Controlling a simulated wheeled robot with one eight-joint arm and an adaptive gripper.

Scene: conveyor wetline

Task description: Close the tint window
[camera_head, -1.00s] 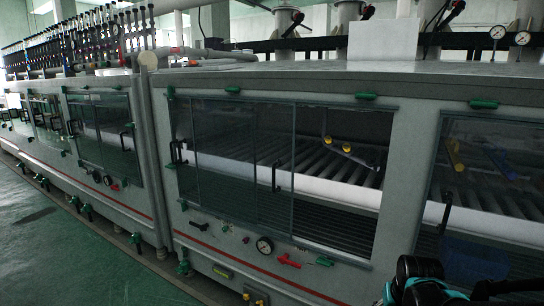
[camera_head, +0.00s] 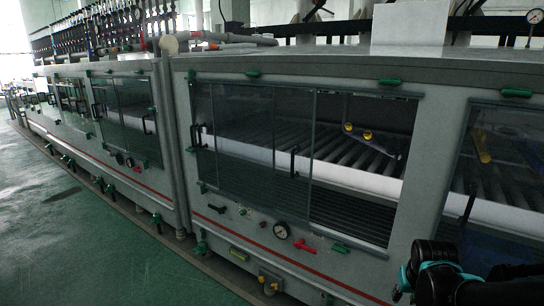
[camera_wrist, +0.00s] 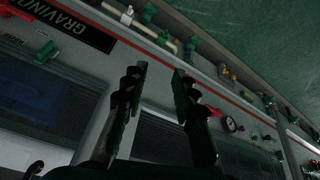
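The tint window (camera_head: 255,145) is a set of dark sliding glass panes in the grey machine's front, in the middle of the head view. Its panes sit toward the left, and the right part of the frame is an uncovered opening (camera_head: 365,185). One black handle (camera_head: 294,161) stands on the pane beside this opening; another black handle (camera_head: 196,137) is at the left edge. My gripper (camera_wrist: 160,75) is open and empty in the wrist view, with dark fingers apart in front of the machine's lower face. The gripper's fingertips do not show in the head view.
Inside the opening are rollers and yellow-ended parts (camera_head: 358,131). Below the window are a gauge (camera_head: 281,231) and a red lever (camera_head: 306,248). Another window with a black handle (camera_head: 468,203) is at right. Green floor (camera_head: 90,240) is clear at lower left.

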